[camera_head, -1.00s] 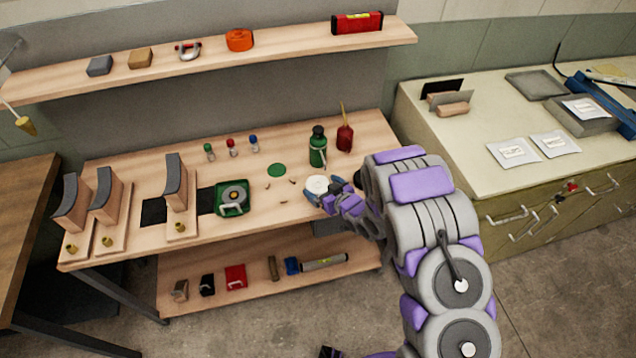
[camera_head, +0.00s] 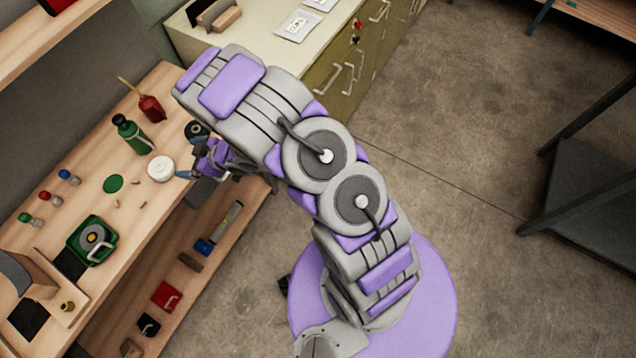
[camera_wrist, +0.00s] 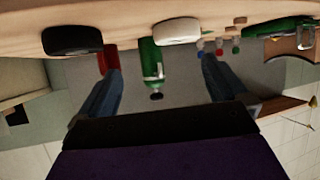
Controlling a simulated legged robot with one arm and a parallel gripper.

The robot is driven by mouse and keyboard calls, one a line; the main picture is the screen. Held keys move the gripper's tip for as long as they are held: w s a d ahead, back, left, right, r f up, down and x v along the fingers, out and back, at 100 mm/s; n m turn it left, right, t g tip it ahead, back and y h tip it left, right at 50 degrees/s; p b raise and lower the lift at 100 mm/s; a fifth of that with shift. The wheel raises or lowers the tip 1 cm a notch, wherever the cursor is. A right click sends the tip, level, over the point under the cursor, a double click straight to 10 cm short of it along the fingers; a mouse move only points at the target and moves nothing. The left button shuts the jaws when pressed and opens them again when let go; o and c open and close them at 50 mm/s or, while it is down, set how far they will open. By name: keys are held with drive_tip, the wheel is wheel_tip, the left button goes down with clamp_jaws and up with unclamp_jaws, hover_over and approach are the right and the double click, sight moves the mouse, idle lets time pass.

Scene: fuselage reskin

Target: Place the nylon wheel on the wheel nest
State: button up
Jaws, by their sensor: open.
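The nylon wheel, a white round disc (camera_head: 160,168), lies on the wooden bench; it also shows at the top of the wrist view (camera_wrist: 177,31). My gripper (camera_head: 190,156) is open and empty at the bench's front edge, just right of the white wheel. In the wrist view its two blue-grey fingers (camera_wrist: 160,90) are spread wide, and the white wheel is beyond them. I cannot tell for sure which thing is the wheel nest. A flat green disc (camera_head: 113,183) lies left of the white wheel, and a green holder with a grey disc (camera_head: 92,240) is farther left.
A black wheel (camera_head: 194,129) sits close behind my gripper. A green bottle (camera_head: 132,134) and a red oil can (camera_head: 151,108) stand behind the white wheel. Small capped bottles (camera_head: 68,177) are at the back. A lower shelf (camera_head: 211,274) holds several tools.

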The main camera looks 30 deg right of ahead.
drive_tip(key=d+r+m+h, duration=0.2)
drive_tip(key=d+r+h, duration=0.3)
drive_tip(key=d, duration=0.4)
drive_tip(key=d+r+m+h, duration=0.2)
drive_tip(key=d+r+h, duration=0.2)
drive_tip(key=d+r, duration=0.45)
drive_tip(key=s+d+r+m+g+h, duration=0.25)
drive_tip(key=s+d+r+g, duration=0.2)
drive_tip(key=s+d, duration=0.5)
drive_tip(key=s+a+r+m+g, duration=0.1)
drive_tip(key=s+r+g, duration=0.1)
drive_tip(key=s, duration=0.7)
drive_tip(key=s+a+r+m+g+y, duration=0.1)
drive_tip(key=s+r, duration=0.3)
drive_tip(key=s, duration=0.6)
drive_tip(key=s+a+r+m+g+y, duration=0.1)
drive_tip(key=s+r+g, duration=0.2)
drive_tip(key=s, duration=0.6)
drive_tip(key=shift+s+a, duration=0.3)
drive_tip(key=shift+s, duration=0.05)
drive_tip(key=shift+m, duration=0.25)
